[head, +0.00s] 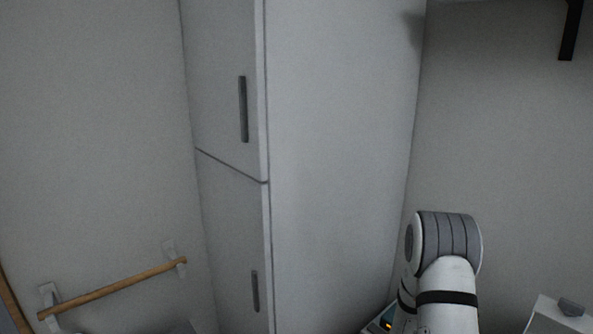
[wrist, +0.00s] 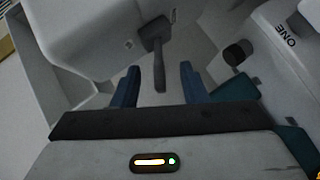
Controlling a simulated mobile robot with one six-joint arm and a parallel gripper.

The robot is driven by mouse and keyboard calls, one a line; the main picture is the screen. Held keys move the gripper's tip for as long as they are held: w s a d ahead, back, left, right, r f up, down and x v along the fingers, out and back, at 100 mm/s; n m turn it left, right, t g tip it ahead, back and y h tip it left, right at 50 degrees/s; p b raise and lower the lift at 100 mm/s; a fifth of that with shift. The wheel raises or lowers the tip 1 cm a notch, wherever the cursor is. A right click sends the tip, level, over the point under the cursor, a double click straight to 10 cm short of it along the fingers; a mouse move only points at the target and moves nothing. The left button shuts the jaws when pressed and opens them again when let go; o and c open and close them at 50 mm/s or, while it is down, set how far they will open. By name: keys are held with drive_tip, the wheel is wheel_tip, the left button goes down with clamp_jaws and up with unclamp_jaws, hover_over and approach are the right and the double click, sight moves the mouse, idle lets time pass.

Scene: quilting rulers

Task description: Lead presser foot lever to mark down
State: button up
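The presser foot lever (wrist: 155,43) is dark grey, with a wide head and a narrower stem, in the upper middle of the wrist view. It stands against a pale machine body (wrist: 90,35). My gripper (wrist: 159,68) has its two blue fingers apart, one on each side of the lever's stem in the picture. No mark for the down position can be made out. The head view shows neither the lever nor my gripper.
A pale housing with the letters ONE (wrist: 281,35) and a dark knob (wrist: 237,53) lie right of the fingers. In the head view, a tall grey cabinet (head: 340,150) stands at the middle, a wooden rail (head: 115,287) at lower left, and a white object (head: 545,318) at lower right.

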drive_tip(key=p+v, duration=0.3)
drive_tip(key=v, duration=0.4)
idle(0.5)
drive_tip(key=shift+w, duration=0.1)
